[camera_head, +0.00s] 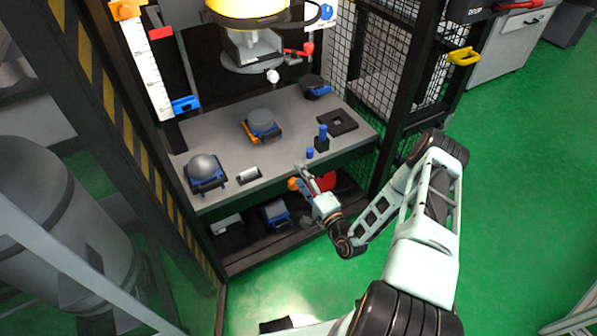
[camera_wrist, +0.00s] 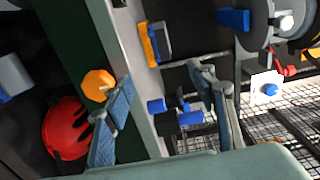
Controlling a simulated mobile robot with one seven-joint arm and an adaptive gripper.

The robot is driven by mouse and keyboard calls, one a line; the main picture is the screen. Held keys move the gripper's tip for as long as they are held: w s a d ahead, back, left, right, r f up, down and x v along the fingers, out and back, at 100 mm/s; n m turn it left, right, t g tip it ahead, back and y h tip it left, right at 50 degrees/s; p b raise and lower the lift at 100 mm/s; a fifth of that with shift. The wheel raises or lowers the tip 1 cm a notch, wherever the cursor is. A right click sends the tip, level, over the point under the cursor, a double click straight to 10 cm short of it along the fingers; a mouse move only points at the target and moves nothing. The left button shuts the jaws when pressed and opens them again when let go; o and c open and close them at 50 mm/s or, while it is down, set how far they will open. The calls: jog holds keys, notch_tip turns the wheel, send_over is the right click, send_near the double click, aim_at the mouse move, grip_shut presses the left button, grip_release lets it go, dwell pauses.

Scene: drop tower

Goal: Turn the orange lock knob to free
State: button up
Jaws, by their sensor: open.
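An orange faceted knob (camera_wrist: 97,85) shows in the wrist view, close beside the tip of the left finger. An orange part beside my gripper in the head view (camera_head: 293,184) appears to be this same knob, at the bench's front edge. My gripper (camera_head: 305,180) is open, with its fingers spread and nothing between them; it also shows in the wrist view (camera_wrist: 160,76). I cannot tell whether the left finger touches the knob. No lock or free marking is readable. Another orange part (camera_head: 125,10) is at the top of the white scale.
The grey bench (camera_head: 215,133) carries a grey dome (camera_head: 202,167), a blue-and-orange holder (camera_head: 262,126), a blue peg (camera_head: 323,132) and a dark square plate (camera_head: 338,122). A red helmet-like object (camera_wrist: 66,128) sits beside the knob.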

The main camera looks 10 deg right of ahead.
jog(key=p+v, duration=0.2)
jog(key=v, duration=0.6)
jog(key=shift+s, duration=0.35)
jog(key=shift+s+d+f, duration=0.1)
jog(key=shift+d+f, duration=0.05)
jog(key=shift+f, duration=0.05)
dwell(0.6)
